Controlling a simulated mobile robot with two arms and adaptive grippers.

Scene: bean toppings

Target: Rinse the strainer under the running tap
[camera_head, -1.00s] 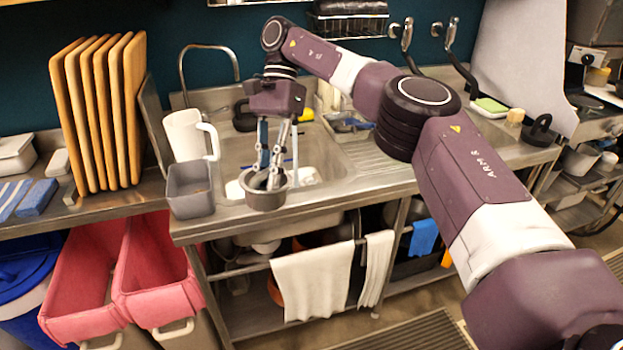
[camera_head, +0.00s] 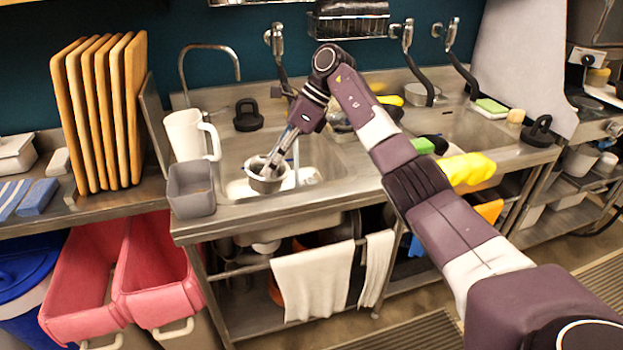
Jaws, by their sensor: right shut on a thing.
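A small round metal strainer (camera_head: 266,180) is over the front of the left sink basin (camera_head: 325,160). My right gripper (camera_head: 271,166) reaches down from the upper right and is shut on the strainer, its fingertips at the strainer's rim and inside. A thin pale vertical streak (camera_head: 296,160), which looks like running water, falls just right of the strainer into the basin. I cannot tell whether it touches the strainer. A curved tap (camera_head: 210,47) stands at the back left of the sink. My left gripper is not in view.
A grey bin (camera_head: 191,190) and a white pitcher (camera_head: 186,135) stand close left of the basin. Upright cutting boards (camera_head: 103,110) are farther left. A black stopper-like item (camera_head: 248,115) sits behind the basin.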

